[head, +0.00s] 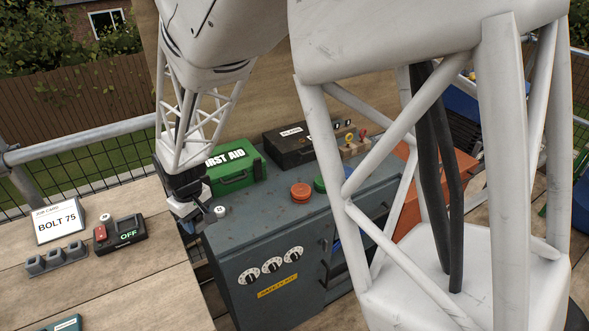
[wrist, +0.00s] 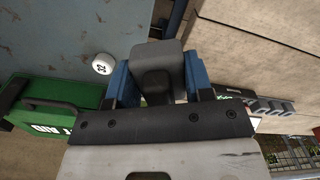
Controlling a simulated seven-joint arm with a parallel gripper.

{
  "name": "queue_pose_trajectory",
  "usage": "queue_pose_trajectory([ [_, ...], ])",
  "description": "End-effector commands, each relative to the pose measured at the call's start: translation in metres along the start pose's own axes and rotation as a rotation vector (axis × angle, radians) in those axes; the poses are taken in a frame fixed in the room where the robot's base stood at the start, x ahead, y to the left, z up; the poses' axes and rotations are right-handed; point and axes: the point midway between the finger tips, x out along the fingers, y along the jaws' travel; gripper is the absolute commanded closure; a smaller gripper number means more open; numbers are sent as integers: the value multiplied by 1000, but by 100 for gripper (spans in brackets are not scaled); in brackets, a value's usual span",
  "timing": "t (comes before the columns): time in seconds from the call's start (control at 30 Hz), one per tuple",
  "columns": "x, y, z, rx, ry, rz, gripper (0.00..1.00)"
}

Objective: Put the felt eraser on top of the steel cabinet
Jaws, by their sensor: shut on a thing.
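My gripper (head: 190,212) hangs at the left edge of the steel cabinet in the head view. In the wrist view its blue fingers (wrist: 158,78) are shut on a dark grey block, which I take to be the felt eraser (wrist: 158,52). The eraser is hard to make out in the head view. The steel cabinet (head: 245,232) is blue-grey, with dials and a yellow label on its front. Its top (wrist: 60,35) also shows in the wrist view, left of the held block. I cannot tell whether the block touches anything.
A small white numbered disc (head: 221,211) lies on the cabinet top close to my gripper. A wooden table (head: 150,270) holds a switch box (head: 120,235). The cabinet's front top is clear.

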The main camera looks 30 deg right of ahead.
Motion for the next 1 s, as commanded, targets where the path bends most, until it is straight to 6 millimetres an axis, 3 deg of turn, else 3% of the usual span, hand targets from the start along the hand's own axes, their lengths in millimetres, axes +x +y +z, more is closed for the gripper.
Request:
queue_pose_trajectory([
  [0.5, 10, 66, 101, 246, 2, 0, 76],
  [0.8, 17, 87, 153, 369, 0, 0, 76],
  [1.0, 20, 93, 171, 410, 1, 0, 76],
])
